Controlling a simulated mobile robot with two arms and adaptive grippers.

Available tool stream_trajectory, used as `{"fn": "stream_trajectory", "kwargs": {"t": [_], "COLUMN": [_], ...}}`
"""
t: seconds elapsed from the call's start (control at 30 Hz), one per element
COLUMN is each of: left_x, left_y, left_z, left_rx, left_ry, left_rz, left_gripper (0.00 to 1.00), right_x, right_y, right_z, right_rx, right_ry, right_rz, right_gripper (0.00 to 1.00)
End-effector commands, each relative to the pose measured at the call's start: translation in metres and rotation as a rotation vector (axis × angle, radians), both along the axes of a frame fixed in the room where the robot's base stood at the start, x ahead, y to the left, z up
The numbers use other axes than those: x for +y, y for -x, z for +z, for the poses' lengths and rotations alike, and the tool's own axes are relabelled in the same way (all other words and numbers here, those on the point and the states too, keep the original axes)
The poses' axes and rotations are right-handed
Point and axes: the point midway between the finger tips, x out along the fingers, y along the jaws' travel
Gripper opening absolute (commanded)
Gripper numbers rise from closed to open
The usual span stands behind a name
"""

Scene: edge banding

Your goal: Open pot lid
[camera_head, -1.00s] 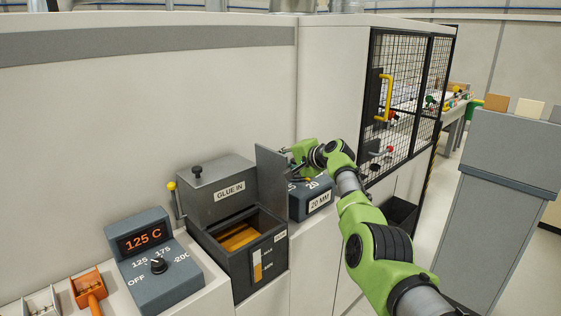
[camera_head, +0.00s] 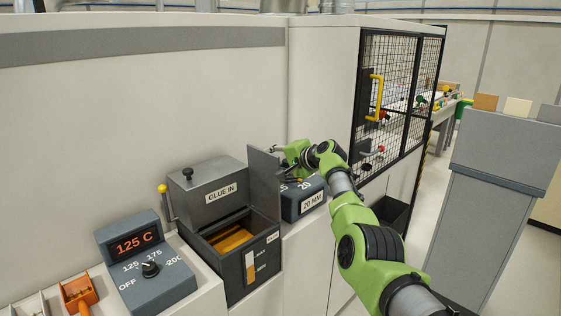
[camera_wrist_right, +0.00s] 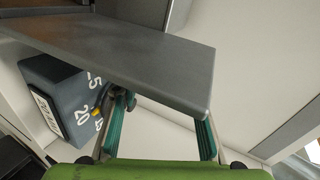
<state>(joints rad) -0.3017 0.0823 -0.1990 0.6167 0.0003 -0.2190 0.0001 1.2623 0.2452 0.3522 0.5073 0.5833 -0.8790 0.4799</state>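The glue pot (camera_head: 233,278) is a dark grey box with a GLUE IN block behind its opening. Its top is uncovered and amber glue (camera_head: 234,240) shows inside. A flat grey plate, seemingly the pot lid (camera_head: 264,181), stands upright along the pot's right side. My right gripper (camera_head: 283,151) is just right of the plate, near its upper part. In the right wrist view the teal fingers of this gripper (camera_wrist_right: 163,120) are spread apart, with the plate (camera_wrist_right: 130,55) across and ahead of them. I cannot tell whether they touch it. My left gripper is not in view.
A 20 MM dial box (camera_head: 304,200) stands right of the plate, just under my right gripper. A 125 C temperature box (camera_head: 150,265) and an orange-handled part (camera_head: 79,292) are at the lower left. A mesh guard door with a yellow handle (camera_head: 377,97) is behind my right arm.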

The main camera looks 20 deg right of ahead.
Motion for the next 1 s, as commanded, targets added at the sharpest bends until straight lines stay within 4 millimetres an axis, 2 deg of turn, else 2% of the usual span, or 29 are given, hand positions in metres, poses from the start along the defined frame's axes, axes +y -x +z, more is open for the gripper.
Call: {"fn": "stream_trajectory", "kwargs": {"t": [0.47, 1.0], "left_x": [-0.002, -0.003], "left_y": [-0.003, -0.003], "left_z": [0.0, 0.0], "left_rx": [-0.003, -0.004], "left_ry": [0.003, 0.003], "left_rz": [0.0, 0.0], "left_gripper": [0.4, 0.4], "right_x": [-0.009, -0.028], "right_y": [0.029, 0.089], "right_z": [0.012, 0.037], "right_rx": [-0.002, -0.001], "right_ry": [0.004, 0.002], "right_rz": [-0.002, -0.003], "right_gripper": [0.4, 0.4]}}
